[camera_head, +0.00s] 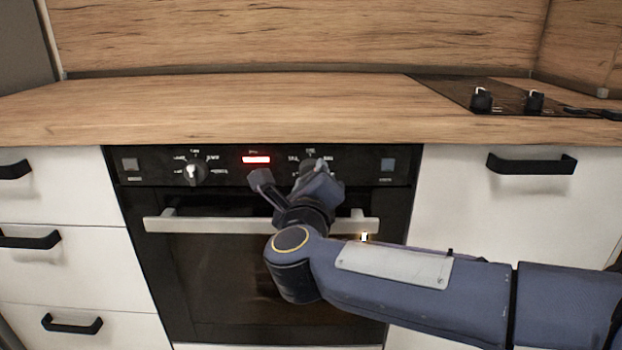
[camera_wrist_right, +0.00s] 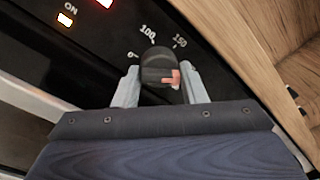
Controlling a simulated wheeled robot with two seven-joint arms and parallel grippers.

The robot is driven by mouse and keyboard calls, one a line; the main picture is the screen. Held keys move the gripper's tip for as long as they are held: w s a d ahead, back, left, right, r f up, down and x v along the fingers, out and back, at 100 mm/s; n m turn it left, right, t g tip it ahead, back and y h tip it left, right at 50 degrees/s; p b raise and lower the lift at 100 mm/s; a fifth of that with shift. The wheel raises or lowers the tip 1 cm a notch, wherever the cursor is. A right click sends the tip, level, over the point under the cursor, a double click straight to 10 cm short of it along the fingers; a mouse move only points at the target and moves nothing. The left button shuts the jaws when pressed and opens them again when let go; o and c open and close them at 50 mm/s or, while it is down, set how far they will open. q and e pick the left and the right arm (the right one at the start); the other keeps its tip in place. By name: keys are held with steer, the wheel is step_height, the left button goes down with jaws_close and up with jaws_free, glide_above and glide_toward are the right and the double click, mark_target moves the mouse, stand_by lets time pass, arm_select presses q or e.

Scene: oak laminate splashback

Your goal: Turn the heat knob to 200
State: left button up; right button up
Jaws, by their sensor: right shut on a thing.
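The oven's heat knob (camera_wrist_right: 157,66) is black and round. In the right wrist view it sits between the two grey fingers of my right gripper (camera_wrist_right: 160,86), which is shut on it. Printed marks 0, 100 and 150 show around its upper side; no 200 mark is visible. A pinkish-red patch shows on the knob's lower right face; I cannot tell if it is the pointer. In the head view my right gripper (camera_head: 318,178) is at the right-hand dial of the oven panel (camera_head: 226,170) and hides most of that knob. My left gripper is out of view.
A second knob (camera_head: 194,172) is at the panel's left, with a lit red display (camera_head: 256,160) between. The oven's bar handle (camera_head: 190,223) runs below, behind my right arm. The wooden counter (camera_head: 230,105) is clear, with a black hob (camera_head: 455,92) at right.

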steer(key=o, duration=0.9)
steer(key=shift+f, duration=0.2)
steer(key=shift+o, duration=0.3)
steer(key=shift+r, duration=0.1)
steer(key=s+p, duration=0.2)
steer(key=s, duration=0.6)
steer(key=shift+a, duration=0.25)
steer(key=shift+w, duration=0.1)
